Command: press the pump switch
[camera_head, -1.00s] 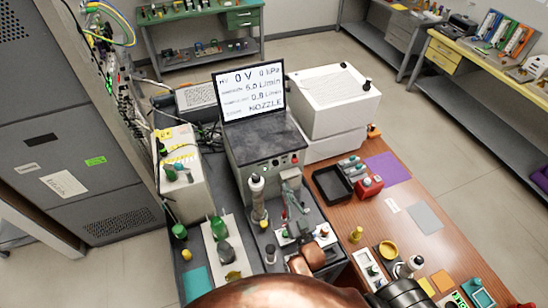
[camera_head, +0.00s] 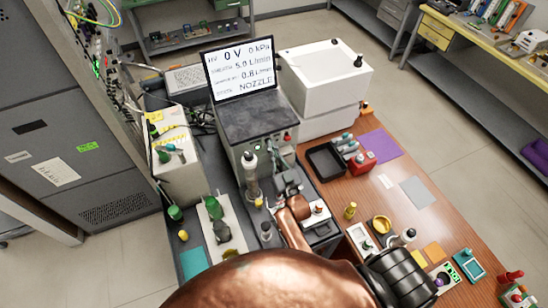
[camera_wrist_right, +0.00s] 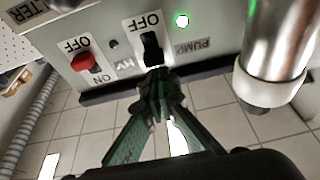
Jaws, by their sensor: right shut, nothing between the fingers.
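In the right wrist view the pump switch (camera_wrist_right: 151,47) is a black lever on the grey front panel, on a white plate marked OFF and ON. It sits beside the PUMP label (camera_wrist_right: 192,47) and a lit green lamp (camera_wrist_right: 182,21). My right gripper (camera_wrist_right: 158,75) is shut and empty, its dark green fingertips at the lever's lower end in the picture. I cannot tell whether they touch it. The tips partly cover the plate. In the head view the right gripper (camera_head: 284,163) is close to the instrument's front (camera_head: 254,148). My left gripper is not in view.
A metal cylinder (camera_wrist_right: 275,50) stands close on the right. The screen (camera_head: 238,70) reads 0 V. Small items crowd the bench around my right arm.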

